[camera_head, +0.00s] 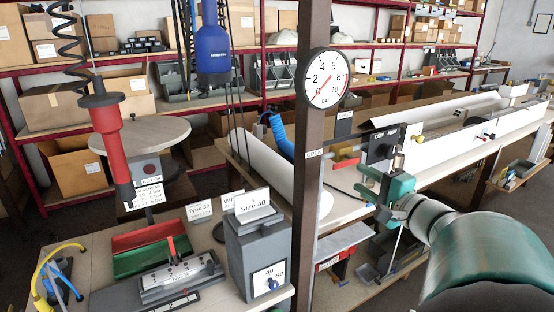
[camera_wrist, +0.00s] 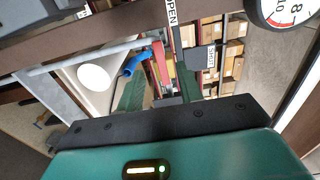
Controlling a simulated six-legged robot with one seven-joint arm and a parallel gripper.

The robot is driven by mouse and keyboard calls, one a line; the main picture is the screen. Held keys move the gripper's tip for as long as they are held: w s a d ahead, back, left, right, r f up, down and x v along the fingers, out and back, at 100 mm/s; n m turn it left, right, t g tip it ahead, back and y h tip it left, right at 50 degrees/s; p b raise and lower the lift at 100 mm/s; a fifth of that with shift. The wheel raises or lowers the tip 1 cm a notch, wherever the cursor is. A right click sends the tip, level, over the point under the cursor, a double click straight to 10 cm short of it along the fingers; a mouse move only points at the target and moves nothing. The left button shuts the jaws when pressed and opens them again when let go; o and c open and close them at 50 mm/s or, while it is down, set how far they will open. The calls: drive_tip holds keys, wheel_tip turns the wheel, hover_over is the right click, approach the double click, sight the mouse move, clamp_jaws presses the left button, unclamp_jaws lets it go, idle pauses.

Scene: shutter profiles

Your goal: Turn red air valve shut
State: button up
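The red valve lever (camera_head: 346,163) lies roughly level beside the post, its end near the OPEN label (camera_head: 313,153). The SHUT label (camera_head: 344,115) is higher and to the right. In the wrist view the red lever (camera_wrist: 160,62) shows ahead, between the OPEN label (camera_wrist: 172,12) and the SHUT label (camera_wrist: 212,57). My gripper (camera_head: 368,196) is close to the right of the lever and below it, with its green fingers spread. In the wrist view my gripper (camera_wrist: 164,78) has its fingers apart, the lever appearing between them; contact cannot be told.
A round pressure gauge (camera_head: 327,78) is on the dark upright post (camera_head: 308,220) left of the valve. A blue hose (camera_head: 279,135) and a white roll (camera_head: 285,175) lie behind the post. A grey box (camera_head: 258,250) stands on the near left bench.

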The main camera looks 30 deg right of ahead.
sight(340, 166)
drive_tip(key=w, duration=1.1)
drive_tip(key=shift+a+f, duration=0.1)
drive_tip(key=shift+a, duration=0.05)
drive_tip(key=shift+s, duration=0.15)
clamp_jaws()
